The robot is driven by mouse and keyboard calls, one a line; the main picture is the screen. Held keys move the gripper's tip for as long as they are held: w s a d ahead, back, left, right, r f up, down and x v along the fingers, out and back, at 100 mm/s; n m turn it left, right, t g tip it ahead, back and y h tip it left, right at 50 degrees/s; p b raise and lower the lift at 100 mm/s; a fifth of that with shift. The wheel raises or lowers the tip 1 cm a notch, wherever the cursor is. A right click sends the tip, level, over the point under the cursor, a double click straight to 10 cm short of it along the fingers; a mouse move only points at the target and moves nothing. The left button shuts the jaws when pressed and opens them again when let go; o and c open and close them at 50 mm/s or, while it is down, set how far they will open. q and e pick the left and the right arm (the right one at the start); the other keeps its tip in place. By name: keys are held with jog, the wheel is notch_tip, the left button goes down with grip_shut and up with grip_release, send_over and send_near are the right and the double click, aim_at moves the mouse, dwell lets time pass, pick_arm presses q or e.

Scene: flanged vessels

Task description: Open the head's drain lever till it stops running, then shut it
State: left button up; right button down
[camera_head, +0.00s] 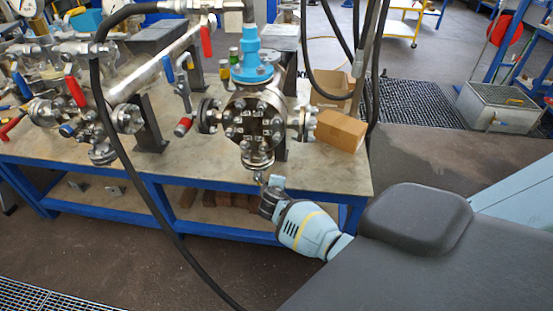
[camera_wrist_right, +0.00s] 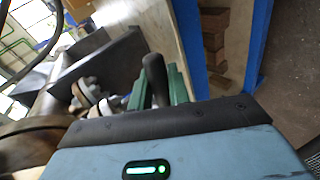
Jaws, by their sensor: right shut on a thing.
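The flanged metal head (camera_head: 258,122), with a bolted round face and a blue fitting (camera_head: 252,68) on top, stands at the front edge of the bench. A short flanged drain outlet (camera_head: 257,156) hangs below its face. My right gripper (camera_head: 268,186) is just under this outlet, at the bench's front edge. In the right wrist view a dark rounded handle, seemingly the drain lever (camera_wrist_right: 155,76), stands between the green fingers of the same gripper (camera_wrist_right: 160,92), which is shut on it. The lever is hidden in the head view. I cannot see whether liquid runs. My left gripper is out of view.
A cardboard box (camera_head: 341,130) sits right of the head. Red-handled and blue-handled valves and pipes (camera_head: 150,78) fill the bench's left side. A black hose (camera_head: 115,150) loops down in front of the bench. The floor (camera_head: 110,245) before it is clear.

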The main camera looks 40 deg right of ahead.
jog(key=shift+r+g, duration=0.3)
jog(key=shift+r, duration=0.25)
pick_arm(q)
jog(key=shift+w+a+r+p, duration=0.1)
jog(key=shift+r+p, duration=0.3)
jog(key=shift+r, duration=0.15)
pick_arm(e)
jog(key=shift+r+n+h, duration=0.15)
jog(key=shift+n+h, duration=0.15)
jog(key=shift+n, duration=0.2)
jog(key=c, duration=1.4)
grip_release()
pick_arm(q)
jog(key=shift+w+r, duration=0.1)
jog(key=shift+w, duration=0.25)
pick_arm(e)
jog(key=shift+o, duration=0.2)
